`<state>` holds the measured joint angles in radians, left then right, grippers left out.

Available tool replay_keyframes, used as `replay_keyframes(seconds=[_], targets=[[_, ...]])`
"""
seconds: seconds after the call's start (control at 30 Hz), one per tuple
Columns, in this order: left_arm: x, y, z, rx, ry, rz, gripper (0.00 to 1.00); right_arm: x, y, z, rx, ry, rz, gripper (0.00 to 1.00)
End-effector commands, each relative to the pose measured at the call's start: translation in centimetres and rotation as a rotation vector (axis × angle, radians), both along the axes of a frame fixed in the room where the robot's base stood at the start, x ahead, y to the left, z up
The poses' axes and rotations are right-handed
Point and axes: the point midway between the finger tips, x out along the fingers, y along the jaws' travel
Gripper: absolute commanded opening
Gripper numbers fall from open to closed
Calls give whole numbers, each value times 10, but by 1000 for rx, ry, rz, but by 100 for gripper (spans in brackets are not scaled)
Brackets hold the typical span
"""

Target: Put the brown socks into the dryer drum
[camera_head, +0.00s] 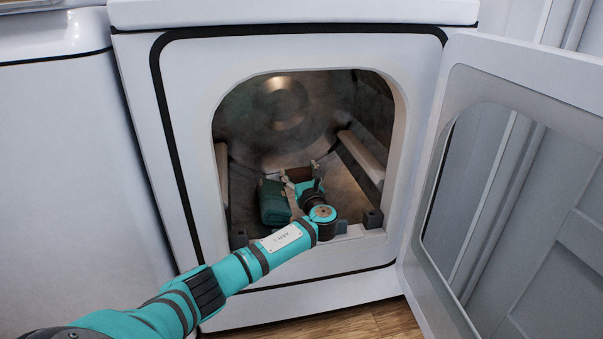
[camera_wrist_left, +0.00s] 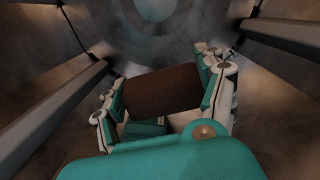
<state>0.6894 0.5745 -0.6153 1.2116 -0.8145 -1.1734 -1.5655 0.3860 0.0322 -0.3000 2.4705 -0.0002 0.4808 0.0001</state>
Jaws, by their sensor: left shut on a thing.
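The brown socks (camera_wrist_left: 162,90) show as a dark brown rolled bundle between the fingers of my left gripper (camera_wrist_left: 165,92) in the left wrist view. The gripper is shut on them, with a finger at each end of the bundle. In the head view my left arm reaches through the open dryer door, and the left gripper (camera_head: 300,180) is inside the dryer drum (camera_head: 284,128), low and near the middle. Only a little brown shows there, as my arm hides much of the socks. I cannot tell whether the socks touch the drum floor. My right gripper is not in view.
The dryer door (camera_head: 462,95) stands wide open to the right. The opening's rim (camera_head: 398,150) surrounds my arm. Ribs (camera_head: 362,158) run along the drum's sides. Another white appliance (camera_head: 70,160) stands at the left. The upper part of the drum is clear.

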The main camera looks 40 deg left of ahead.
Motion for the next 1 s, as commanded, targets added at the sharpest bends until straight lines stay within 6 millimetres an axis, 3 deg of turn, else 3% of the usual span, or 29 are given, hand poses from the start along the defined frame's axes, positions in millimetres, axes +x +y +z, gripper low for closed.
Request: replay_keyframes(seconds=[0.07, 0.1, 0.3, 0.67, 1.0], targets=[[0, 0, 0, 0, 0, 0, 51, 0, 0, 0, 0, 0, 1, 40], [0, 0, 0, 0, 0, 0, 74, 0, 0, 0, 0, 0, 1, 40], [0, 0, 0, 0, 0, 0, 100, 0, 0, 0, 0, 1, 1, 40], [-3, -5, -1, 1, 1, -2, 100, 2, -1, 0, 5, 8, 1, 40], [-42, -55, -4, -2, 1, -4, 100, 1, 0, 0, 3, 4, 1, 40]])
